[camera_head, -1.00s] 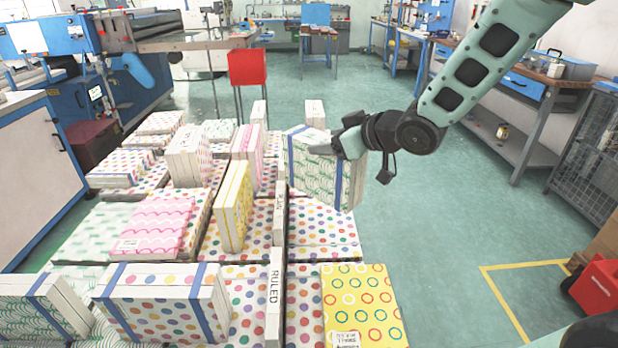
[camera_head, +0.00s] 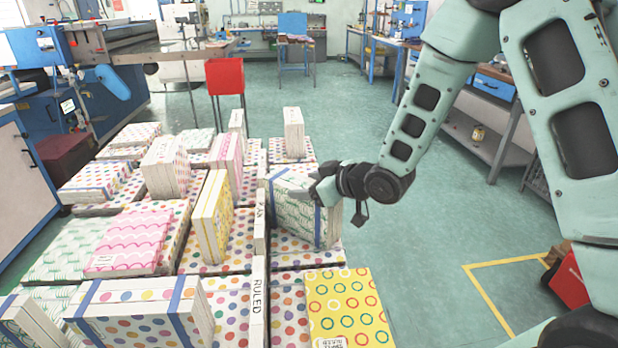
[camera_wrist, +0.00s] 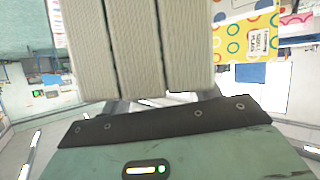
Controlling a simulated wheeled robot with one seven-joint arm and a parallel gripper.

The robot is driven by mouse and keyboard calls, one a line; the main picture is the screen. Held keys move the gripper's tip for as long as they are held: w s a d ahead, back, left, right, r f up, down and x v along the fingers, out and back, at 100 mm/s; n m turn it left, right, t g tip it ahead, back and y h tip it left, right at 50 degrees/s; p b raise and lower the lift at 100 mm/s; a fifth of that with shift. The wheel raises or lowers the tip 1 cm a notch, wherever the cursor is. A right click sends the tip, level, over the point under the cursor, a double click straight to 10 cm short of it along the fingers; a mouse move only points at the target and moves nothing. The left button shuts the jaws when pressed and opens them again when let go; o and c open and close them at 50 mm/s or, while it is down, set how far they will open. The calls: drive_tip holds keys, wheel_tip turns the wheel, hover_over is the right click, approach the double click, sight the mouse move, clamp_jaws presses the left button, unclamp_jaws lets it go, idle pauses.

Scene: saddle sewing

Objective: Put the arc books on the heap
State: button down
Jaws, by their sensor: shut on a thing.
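My gripper (camera_head: 322,192) is shut on a bundle of arc books (camera_head: 292,210), a white block with green arcs and blue straps. The bundle stands roughly upright at the right column of stacks, over a dotted pile (camera_head: 330,256); I cannot tell whether it touches. In the wrist view the bundle's pale page edges (camera_wrist: 125,45) fill the space beyond my gripper (camera_wrist: 160,112). Another strapped green-arc bundle (camera_head: 22,328) stands at the lower left. A low pile with a faint green pattern (camera_head: 62,243) lies at the left.
A white RULED divider (camera_head: 257,305) and a second divider (camera_head: 260,222) stand left of my gripper. A yellow ring-pattern book (camera_head: 348,308) lies in front. A yellow bundle (camera_head: 213,217) and a strapped dotted bundle (camera_head: 138,310) stand nearby.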

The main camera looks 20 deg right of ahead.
drive_tip(key=shift+c, duration=1.8)
unclamp_jaws()
drive_tip(key=shift+d+r, duration=0.1)
drive_tip(key=b+v, duration=0.4)
drive_tip(key=v, duration=0.8)
